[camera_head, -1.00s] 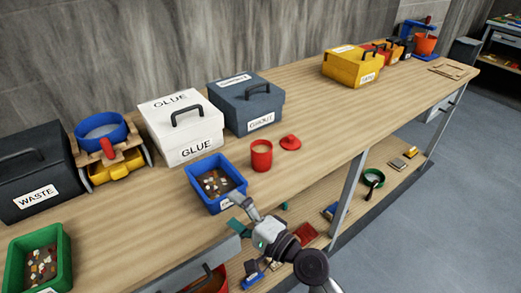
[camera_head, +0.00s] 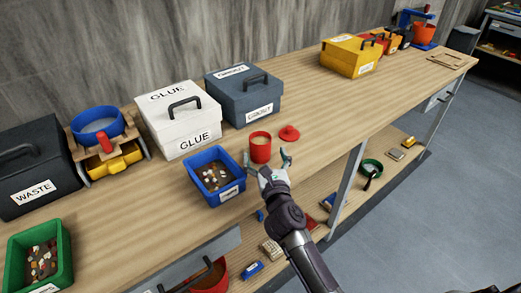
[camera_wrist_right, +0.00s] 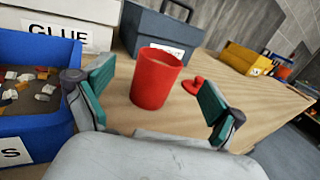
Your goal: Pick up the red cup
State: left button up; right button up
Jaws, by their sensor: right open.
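My right gripper (camera_head: 267,161) is open at the near side of the cup. In the right wrist view the cup (camera_wrist_right: 155,78) stands ahead between the spread fingers (camera_wrist_right: 157,95), apart from both. My left gripper is not in view.
A blue bin of mosaic pieces (camera_head: 216,176) stands close left of the cup. A white GLUE box (camera_head: 180,128) and a grey-blue box (camera_head: 244,97) stand behind. The bench (camera_head: 345,115) is clear to the right. A lower shelf holds small items.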

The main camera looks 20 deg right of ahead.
aim_at(262, 146)
jog(key=shift+w+d+f+m, duration=0.1)
jog(key=shift+w+f+m, duration=0.15)
jog(key=shift+w+m, duration=0.05)
jog(key=w, duration=0.7)
jog(key=shift+w+d+f, duration=0.1)
jog(key=shift+d+f, duration=0.15)
jog(key=shift+d, duration=0.15)
jog(key=c, duration=1.3)
jog(key=shift+r, duration=0.1)
jog(key=shift+c, duration=0.8)
jog(key=shift+r, duration=0.1)
